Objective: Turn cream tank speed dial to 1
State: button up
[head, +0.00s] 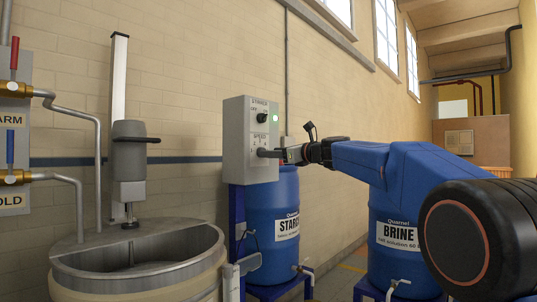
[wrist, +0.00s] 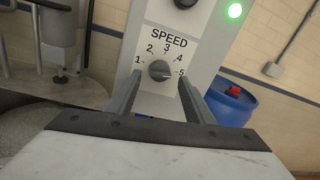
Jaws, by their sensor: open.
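The speed dial (wrist: 160,70) is a dark grey knob under the word SPEED, with marks 1 to 5 around it. Its light pointer line appears to face right, near 5. It sits low on the grey control box (head: 250,140). In the wrist view my gripper (wrist: 161,82) is open, one finger on each side of the dial. I cannot tell whether the fingers touch it. The cream tank (head: 140,285) with its metal rim stands at the left.
Above the dial are a black stirrer switch (head: 262,117) and a lit green lamp (head: 275,117). Blue barrels marked STAR... (head: 270,215) and BRINE (head: 400,255) stand below and right. A grey stirrer motor (head: 130,150) stands over the tank.

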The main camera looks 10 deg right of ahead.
jog(key=shift+x, duration=1.5)
jog(key=c, duration=1)
